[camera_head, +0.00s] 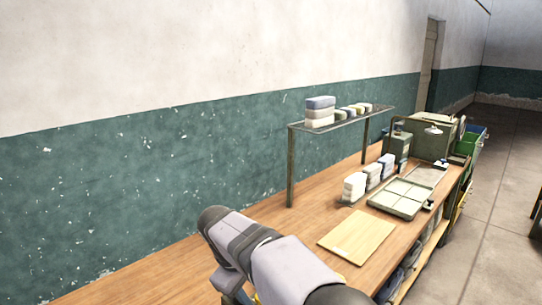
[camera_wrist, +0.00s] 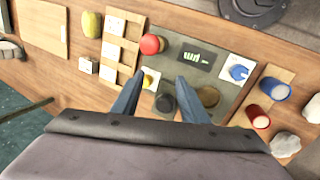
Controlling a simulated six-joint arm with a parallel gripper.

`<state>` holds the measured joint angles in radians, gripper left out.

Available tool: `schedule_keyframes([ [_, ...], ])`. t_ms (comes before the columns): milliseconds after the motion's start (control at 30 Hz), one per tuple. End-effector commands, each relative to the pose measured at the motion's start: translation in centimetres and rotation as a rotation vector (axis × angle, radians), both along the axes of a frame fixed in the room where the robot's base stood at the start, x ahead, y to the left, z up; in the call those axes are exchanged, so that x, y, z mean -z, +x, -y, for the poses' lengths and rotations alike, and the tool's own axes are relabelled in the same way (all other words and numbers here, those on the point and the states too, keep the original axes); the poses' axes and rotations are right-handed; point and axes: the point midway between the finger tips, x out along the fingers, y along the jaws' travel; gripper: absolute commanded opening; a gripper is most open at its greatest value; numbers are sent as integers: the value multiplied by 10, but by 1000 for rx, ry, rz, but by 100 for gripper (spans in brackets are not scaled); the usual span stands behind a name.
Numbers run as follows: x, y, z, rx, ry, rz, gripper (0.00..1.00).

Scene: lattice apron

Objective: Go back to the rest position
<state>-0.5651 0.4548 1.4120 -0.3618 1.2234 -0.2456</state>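My gripper (camera_wrist: 159,76) shows in the wrist view with its two blue-grey fingers spread apart and nothing between them. The fingertips lie over a grey panel (camera_wrist: 208,78) on the wooden table. Whether the fingers touch the panel cannot be told. In the head view my arm fills the lower middle, and the gripper is out of sight.
A wooden board (camera_head: 357,235), a divided tray (camera_head: 401,197) and stacked blocks (camera_head: 354,187) stand on the bench. A raised shelf (camera_head: 340,120) holds more stacks. In the wrist view, red and blue cylinders (camera_wrist: 274,89) lie right of the panel, with pale lumps (camera_wrist: 285,145) beyond.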

Motion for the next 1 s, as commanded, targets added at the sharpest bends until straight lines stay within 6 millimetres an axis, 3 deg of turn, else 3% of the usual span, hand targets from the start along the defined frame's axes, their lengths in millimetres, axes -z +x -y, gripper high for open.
schedule_keyframes([
  [33,8,-10,24,67,27,-18,40],
  [200,36,-50,85,259,113,-60,40],
  [400,70,-115,141,511,214,-93,40],
  [500,86,-150,160,634,258,-101,40],
  [733,113,-209,182,844,322,-108,40],
  [1000,122,-230,187,916,343,-107,40],
])
